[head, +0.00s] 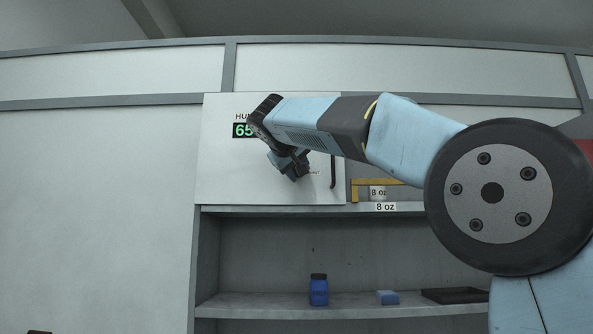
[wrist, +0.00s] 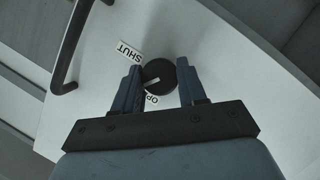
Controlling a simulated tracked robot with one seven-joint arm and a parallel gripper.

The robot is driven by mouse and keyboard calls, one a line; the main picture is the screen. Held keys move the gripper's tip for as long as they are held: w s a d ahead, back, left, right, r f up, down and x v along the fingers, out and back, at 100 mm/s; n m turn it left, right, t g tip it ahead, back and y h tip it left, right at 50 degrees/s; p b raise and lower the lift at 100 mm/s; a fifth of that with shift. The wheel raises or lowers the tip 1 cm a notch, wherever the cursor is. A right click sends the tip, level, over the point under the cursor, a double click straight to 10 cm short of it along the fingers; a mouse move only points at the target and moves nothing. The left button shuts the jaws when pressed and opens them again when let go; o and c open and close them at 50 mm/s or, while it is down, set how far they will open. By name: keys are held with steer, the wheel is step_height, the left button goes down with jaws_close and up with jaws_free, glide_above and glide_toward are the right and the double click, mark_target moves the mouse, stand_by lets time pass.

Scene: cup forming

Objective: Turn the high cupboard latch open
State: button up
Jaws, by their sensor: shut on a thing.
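The high cupboard's white door (head: 232,178) hangs above the open shelf. A dark vertical handle (head: 333,171) is near its right edge, also seen in the wrist view (wrist: 66,60). In the wrist view a round black latch knob (wrist: 158,74) sits on the white door between SHUT (wrist: 130,51) and OPEN (wrist: 152,99) labels. A short pale mark on the knob points left, roughly between the two labels. My gripper (wrist: 158,82) has a finger on each side of the knob and is shut on it. In the head view my gripper (head: 291,164) hides the knob.
A display (head: 242,130) is on the door's upper part, partly covered by my arm. Below, a blue jar (head: 318,290), a blue block (head: 388,297) and a black tray (head: 450,295) stand on a shelf.

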steer(key=n+h, duration=0.1)
steer(key=n, duration=0.1)
steer(key=n+t+h, duration=0.1)
steer(key=n, duration=0.2)
steer(key=shift+a+f+h, duration=0.15)
steer(key=shift+f+h, duration=0.05)
steer(key=shift+h, duration=0.1)
stand_by(0.6)
steer(key=o, duration=1.1)
steer(key=shift+t, duration=0.3)
steer(key=shift+c, duration=0.2)
steer(key=v, duration=1.3)
steer(key=shift+s+a, duration=0.2)
steer(key=shift+s, duration=0.1)
